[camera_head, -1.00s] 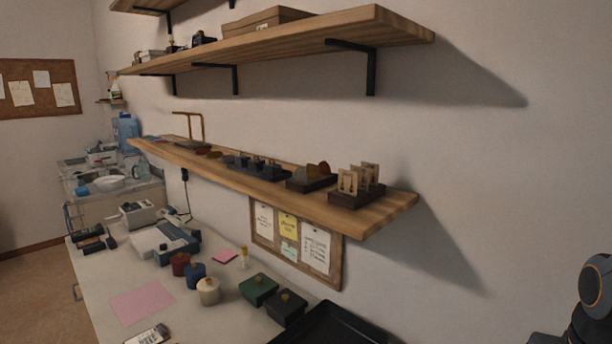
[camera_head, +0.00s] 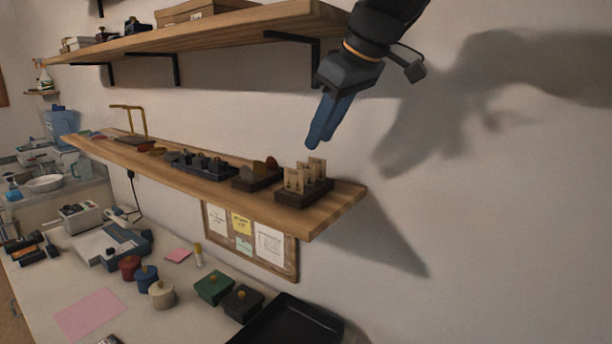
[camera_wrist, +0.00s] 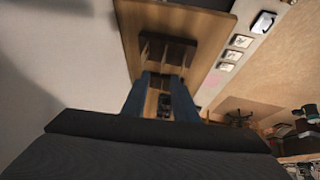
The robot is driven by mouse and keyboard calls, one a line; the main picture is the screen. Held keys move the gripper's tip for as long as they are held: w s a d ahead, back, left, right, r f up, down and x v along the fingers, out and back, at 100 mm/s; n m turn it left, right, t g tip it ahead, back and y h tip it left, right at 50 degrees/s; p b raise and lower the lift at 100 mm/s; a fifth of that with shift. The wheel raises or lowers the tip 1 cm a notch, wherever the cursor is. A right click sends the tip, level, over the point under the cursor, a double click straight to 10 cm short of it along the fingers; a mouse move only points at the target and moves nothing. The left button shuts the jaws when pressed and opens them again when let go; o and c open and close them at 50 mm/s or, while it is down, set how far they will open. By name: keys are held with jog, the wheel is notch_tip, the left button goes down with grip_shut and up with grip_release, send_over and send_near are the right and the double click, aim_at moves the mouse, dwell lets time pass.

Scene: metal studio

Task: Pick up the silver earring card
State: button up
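Three small beige earring cards (camera_head: 304,176) stand upright in a dark wooden holder (camera_head: 306,194) at the right end of the middle wall shelf. I cannot tell which card carries the silver earrings. My gripper (camera_head: 317,140) is above the cards, apart from them, with its blue fingers pointing down. In the wrist view my gripper (camera_wrist: 164,76) has its two fingers spread with a gap between them and nothing held. The holder (camera_wrist: 168,42) shows there beyond the fingertips, with its cards seen too dimly to tell apart.
The middle shelf (camera_head: 330,212) also bears dark stands and trays left of the holder. The upper shelf (camera_head: 285,20) ends close to my arm's left side. Below are a pinboard (camera_head: 291,262), lidded boxes and a black tray (camera_head: 290,325). The wall to the right is bare.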

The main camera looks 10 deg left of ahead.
aim_at(306, 166)
jog(key=p+x, duration=0.1)
jog(key=x, duration=0.1)
jog(key=p+x, duration=0.1)
jog(key=x, duration=0.1)
jog(key=p+x, duration=0.1)
jog(key=x, duration=0.1)
jog(key=shift+s+f, duration=0.15)
jog(key=shift+s, duration=0.15)
jog(key=shift+w+a+f+p, duration=0.25)
jog(key=shift+a+f+p, duration=0.05)
jog(key=shift+f, duration=0.25)
grip_shut()
